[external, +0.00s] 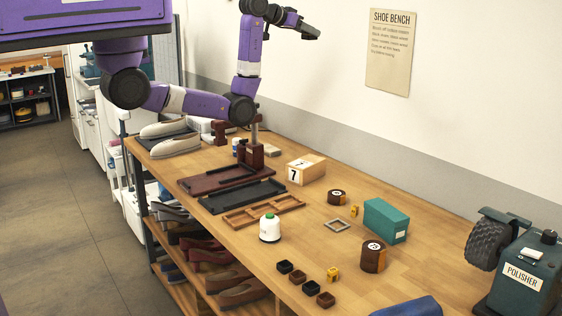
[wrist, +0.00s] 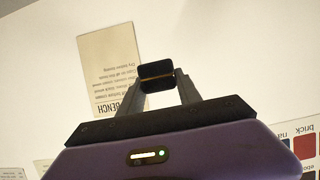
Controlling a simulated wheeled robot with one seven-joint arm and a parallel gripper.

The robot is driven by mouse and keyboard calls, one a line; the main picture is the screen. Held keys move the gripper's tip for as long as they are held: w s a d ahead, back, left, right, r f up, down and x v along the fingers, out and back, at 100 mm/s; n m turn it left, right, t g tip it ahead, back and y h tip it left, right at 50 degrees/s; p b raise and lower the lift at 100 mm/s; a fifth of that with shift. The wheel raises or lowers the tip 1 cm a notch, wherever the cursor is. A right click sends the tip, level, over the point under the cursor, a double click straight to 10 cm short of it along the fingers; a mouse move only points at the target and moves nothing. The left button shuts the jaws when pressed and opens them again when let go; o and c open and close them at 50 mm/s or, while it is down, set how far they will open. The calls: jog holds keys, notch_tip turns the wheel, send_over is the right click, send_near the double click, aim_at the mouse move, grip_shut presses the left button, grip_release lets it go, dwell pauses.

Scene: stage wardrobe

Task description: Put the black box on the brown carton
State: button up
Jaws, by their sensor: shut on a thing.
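My gripper (wrist: 157,78) is raised high above the bench. In the wrist view its two grey fingers are shut on a small black box (wrist: 155,70) with a thin yellow-brown stripe. In the external view my gripper (external: 303,27) points right in front of the wall, and the dark thing at its tip is too small to make out.
Dark trays (external: 222,178) and a wooden tray (external: 262,212) lie under my arm. A polisher (external: 521,275) is at right. Bench space right of the bottle is partly clear.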

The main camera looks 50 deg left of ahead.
aim_at(305, 161)
jog(key=f, duration=4.6)
jog(key=shift+a, duration=0.2)
jog(key=shift+f, duration=0.2)
jog(key=o, duration=1.3)
jog(key=shift+o, duration=0.2)
jog(key=shift+r+p, duration=0.2)
jog(key=shift+p, duration=0.1)
jog(key=v, duration=1.2)
jog(key=shift+b, duration=0.3)
